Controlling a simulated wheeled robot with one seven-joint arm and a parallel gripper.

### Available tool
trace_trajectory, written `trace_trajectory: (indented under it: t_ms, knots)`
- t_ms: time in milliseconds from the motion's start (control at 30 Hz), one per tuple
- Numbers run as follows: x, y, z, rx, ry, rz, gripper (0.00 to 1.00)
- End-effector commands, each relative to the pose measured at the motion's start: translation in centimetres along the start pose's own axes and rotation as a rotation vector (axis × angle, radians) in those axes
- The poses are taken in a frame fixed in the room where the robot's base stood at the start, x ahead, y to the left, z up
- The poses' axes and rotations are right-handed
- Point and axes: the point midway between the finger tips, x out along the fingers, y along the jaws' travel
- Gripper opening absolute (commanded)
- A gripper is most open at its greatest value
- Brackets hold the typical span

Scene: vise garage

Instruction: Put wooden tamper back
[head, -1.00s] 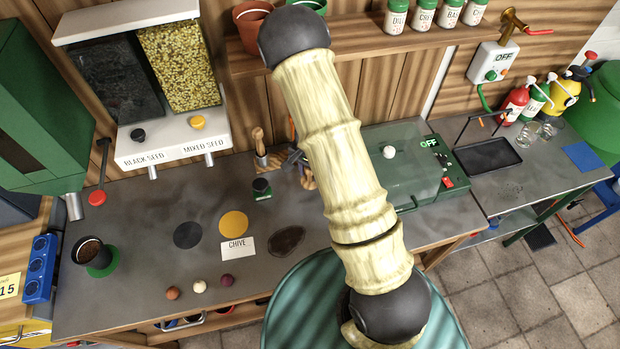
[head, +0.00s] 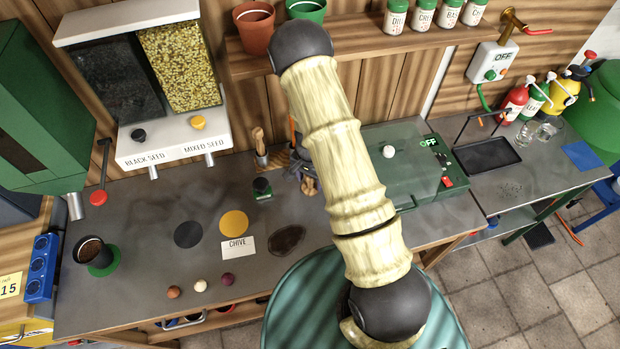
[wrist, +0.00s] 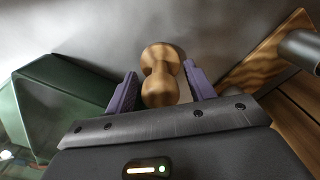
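The wooden tamper (wrist: 161,76), a turned piece with a round knob and a narrow waist, is between the two purple finger pads of my gripper (wrist: 160,88) in the wrist view. A small gap shows between the pads and the wood, so my gripper looks open around it. Its lower end is hidden. In the head view my gripper (head: 306,176) is low over the back of the grey bench (head: 150,240), partly behind my arm. A wooden holder (head: 268,160) with a wooden-handled tool (head: 258,141) stands just left of it.
A green machine (head: 415,185) with a clear cover stands to the right. A small dark jar with a green base (head: 262,188) is left of my gripper. The seed dispenser (head: 170,150) and the pot shelf (head: 350,48) are behind.

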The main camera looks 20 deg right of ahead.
Motion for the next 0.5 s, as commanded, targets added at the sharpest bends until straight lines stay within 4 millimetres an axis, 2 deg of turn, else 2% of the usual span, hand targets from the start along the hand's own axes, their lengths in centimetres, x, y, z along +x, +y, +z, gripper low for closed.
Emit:
trace_trajectory:
  t_ms: [300, 500]
  knots:
    - [-0.2, 0.0, 0.0, 0.0, 0.0, 0.0, 0.55]
    - [-1.5, -0.1, -0.1, -0.001, 0.003, -0.002, 0.55]
